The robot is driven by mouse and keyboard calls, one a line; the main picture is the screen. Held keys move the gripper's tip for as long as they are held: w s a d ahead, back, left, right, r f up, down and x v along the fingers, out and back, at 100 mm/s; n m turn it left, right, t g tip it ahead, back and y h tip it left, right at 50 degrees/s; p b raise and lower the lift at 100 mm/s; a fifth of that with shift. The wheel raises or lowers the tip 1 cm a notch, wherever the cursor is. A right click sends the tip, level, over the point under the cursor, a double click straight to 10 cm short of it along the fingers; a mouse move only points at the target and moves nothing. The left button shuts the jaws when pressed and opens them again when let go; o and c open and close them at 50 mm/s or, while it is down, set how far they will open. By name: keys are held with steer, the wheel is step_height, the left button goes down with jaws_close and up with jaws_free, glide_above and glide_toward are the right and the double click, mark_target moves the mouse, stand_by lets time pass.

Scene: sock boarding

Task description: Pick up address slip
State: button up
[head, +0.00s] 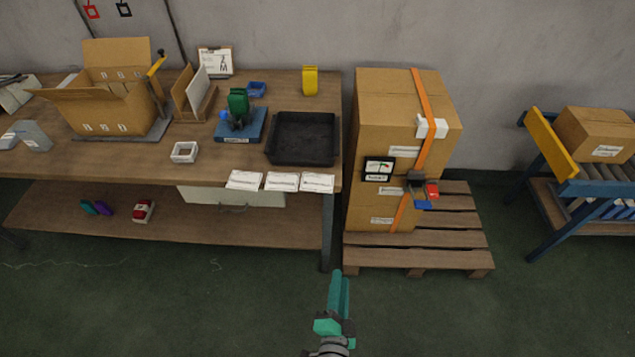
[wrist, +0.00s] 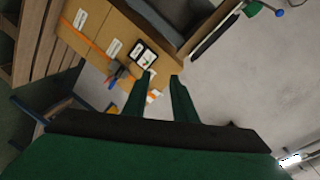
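Three white paper slips with printed lines lie side by side along the front edge of the workbench: the left slip (head: 244,180), the middle slip (head: 282,182) and the right slip (head: 317,183). Their text is too small to read, so I cannot tell which is the address slip. My green gripper (head: 341,276) is in front of the bench, low in the head view and apart from the slips. In the wrist view, my gripper (wrist: 163,78) has its two fingers apart with nothing held between them. The slips cannot be made out there.
The workbench (head: 230,155) holds a black tray (head: 302,138) behind the slips, an open carton (head: 115,110) and a green-topped device (head: 238,105). Strapped boxes (head: 400,115) stand on a pallet (head: 455,225) to the right. Green floor in front is clear.

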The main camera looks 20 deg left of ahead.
steer(key=w+a+r+m+y, duration=0.25)
steer(key=w+a, duration=0.35)
steer(key=w, duration=0.4)
steer(key=m+y, duration=0.1)
steer(key=y, duration=0.1)
glide_toward(317, 182)
steer(key=x, duration=0.5)
steer(key=shift+f, duration=0.15)
steer(key=shift+c, duration=0.6)
steer(key=shift+d, duration=0.1)
jaws_close()
